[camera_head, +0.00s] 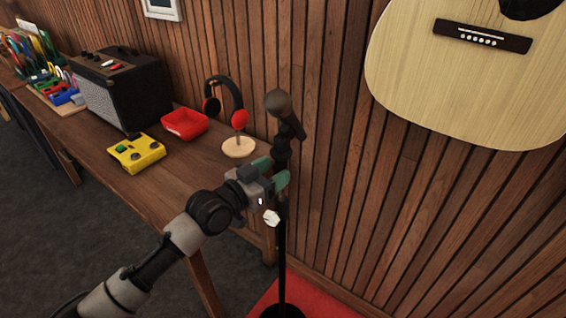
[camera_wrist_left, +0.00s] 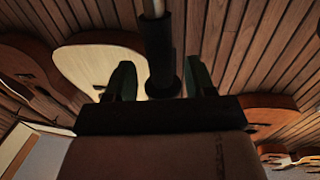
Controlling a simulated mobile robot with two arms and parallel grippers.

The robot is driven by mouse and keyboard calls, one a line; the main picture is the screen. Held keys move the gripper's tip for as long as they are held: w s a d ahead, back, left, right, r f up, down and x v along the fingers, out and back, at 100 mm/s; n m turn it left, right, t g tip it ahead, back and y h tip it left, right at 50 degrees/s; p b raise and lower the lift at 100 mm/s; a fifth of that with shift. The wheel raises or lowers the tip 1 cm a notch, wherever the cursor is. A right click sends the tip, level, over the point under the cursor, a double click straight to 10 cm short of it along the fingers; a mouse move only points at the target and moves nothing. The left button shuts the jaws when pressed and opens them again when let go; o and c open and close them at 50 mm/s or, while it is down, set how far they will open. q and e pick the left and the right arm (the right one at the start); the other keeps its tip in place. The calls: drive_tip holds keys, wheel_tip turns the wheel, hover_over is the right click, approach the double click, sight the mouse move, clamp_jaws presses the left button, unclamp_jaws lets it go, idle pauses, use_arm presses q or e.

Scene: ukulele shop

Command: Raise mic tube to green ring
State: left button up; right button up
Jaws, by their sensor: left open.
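The mic stand stands upright beside the bench, with a black pole (camera_head: 282,262) and a microphone (camera_head: 279,103) in a clip on top. A white knob (camera_head: 271,217) sits partway up. My left gripper (camera_head: 274,174) is at the upper part of the stand, just above the knob, its dark green fingers open. In the left wrist view the black tube with its thin pale rod (camera_wrist_left: 157,35) passes between the two fingers (camera_wrist_left: 160,78); whether they touch it I cannot tell. No green ring can be made out on the stand. My right gripper is not in view.
A pale guitar (camera_head: 430,85) hangs on the slatted wall at right. A red mat (camera_head: 325,305) lies beneath the stand.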

sight(277, 169)
use_arm(q)
drive_tip(key=shift+x, duration=1.55)
clamp_jaws()
